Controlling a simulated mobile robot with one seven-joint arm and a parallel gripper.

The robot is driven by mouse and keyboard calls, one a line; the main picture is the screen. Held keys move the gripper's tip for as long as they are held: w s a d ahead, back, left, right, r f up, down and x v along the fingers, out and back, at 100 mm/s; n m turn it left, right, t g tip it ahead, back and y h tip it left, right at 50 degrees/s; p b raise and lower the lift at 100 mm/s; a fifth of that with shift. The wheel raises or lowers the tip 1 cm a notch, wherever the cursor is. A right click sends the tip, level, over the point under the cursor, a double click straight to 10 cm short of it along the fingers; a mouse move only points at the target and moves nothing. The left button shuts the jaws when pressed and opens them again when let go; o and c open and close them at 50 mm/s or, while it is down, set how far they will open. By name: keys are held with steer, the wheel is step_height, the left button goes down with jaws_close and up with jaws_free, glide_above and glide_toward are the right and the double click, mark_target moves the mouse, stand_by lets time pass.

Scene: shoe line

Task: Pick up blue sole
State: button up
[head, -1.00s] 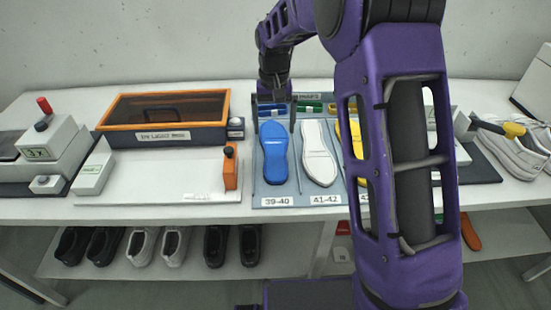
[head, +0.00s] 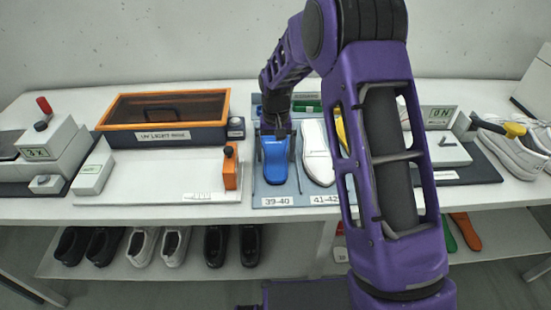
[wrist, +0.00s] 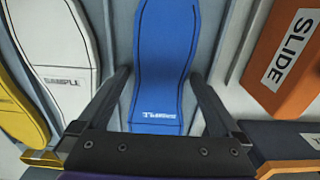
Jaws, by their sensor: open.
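The blue sole (head: 274,165) lies flat in the tray slot labelled 39-40 in the head view. It fills the middle of the wrist view (wrist: 165,55), with white lettering near its lower end. My gripper (head: 275,140) is over the far part of the blue sole and hides that end in the head view. In the wrist view my gripper (wrist: 165,90) is open, with one finger on each side of the sole. The fingers appear apart from its edges; I cannot tell their exact height.
A white sole (head: 317,158) lies in the 41-42 slot beside it, also in the wrist view (wrist: 55,40). A yellow sole (wrist: 20,110) lies beyond it. An orange SLIDE block (wrist: 285,60) stands close on the other side. The white board (head: 150,177) to the left is mostly clear.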

steer(key=shift+r, duration=0.1)
steer(key=c, duration=1.4)
